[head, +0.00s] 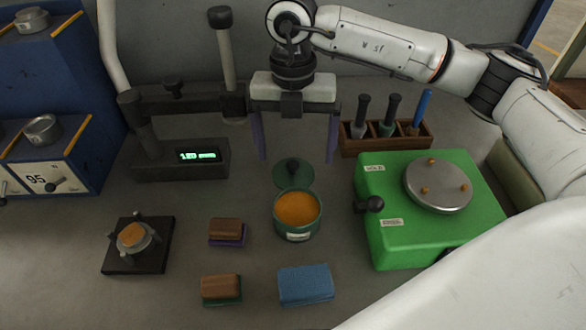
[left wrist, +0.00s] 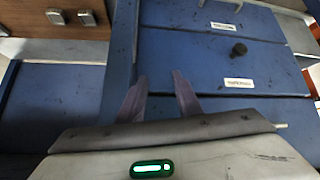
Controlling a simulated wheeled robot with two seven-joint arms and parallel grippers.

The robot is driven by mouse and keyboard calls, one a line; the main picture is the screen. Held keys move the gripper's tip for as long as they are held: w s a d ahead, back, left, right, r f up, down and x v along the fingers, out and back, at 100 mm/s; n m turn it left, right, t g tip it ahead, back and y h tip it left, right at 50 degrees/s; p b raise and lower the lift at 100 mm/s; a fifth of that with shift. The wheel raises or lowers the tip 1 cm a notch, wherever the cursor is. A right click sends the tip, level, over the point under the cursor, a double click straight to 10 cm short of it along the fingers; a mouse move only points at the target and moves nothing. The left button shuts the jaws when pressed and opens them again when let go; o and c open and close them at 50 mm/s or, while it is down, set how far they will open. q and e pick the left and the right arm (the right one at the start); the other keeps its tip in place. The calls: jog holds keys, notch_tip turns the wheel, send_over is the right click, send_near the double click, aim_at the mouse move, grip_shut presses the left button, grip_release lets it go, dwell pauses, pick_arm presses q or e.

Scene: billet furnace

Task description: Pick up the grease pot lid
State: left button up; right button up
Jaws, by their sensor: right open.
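The grease pot lid (head: 293,173) is a dark green disc with a black knob. It is just behind the green grease pot (head: 298,232), whose top is uncovered and shows orange grease. My right gripper (head: 295,156) points down above and behind the lid, its purple fingers open wide on either side of the knob, with nothing between them. Whether the fingertips touch anything is unclear. My left gripper (left wrist: 160,78) shows only in the left wrist view, its fingers apart and empty, facing blue drawers.
A green machine (head: 390,247) with a round metal plate stands to the right. A gauge reading 120 mm (head: 184,172) is at left. Brushes or blocks and a blue sponge (head: 305,285) lie in front. Blue drawers (left wrist: 225,60) face my left gripper.

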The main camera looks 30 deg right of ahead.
aim_at(293, 162)
jog(key=shift+w+f, duration=0.15)
jog(key=shift+w, duration=0.25)
jog(key=shift+s+f, duration=0.2)
jog(key=shift+f, duration=0.05)
jog(key=f, duration=0.1)
jog(key=f+p, duration=0.1)
jog(key=f, duration=0.1)
jog(key=shift+w+f, duration=0.2)
jog(key=shift+f, duration=0.35)
pick_arm(q)
jog(key=shift+w+r, duration=0.7)
jog(key=shift+r, duration=0.05)
pick_arm(e)
jog(key=shift+c, duration=0.3)
pick_arm(q)
jog(key=shift+s, duration=0.15)
pick_arm(e)
jog(key=c, duration=1.1)
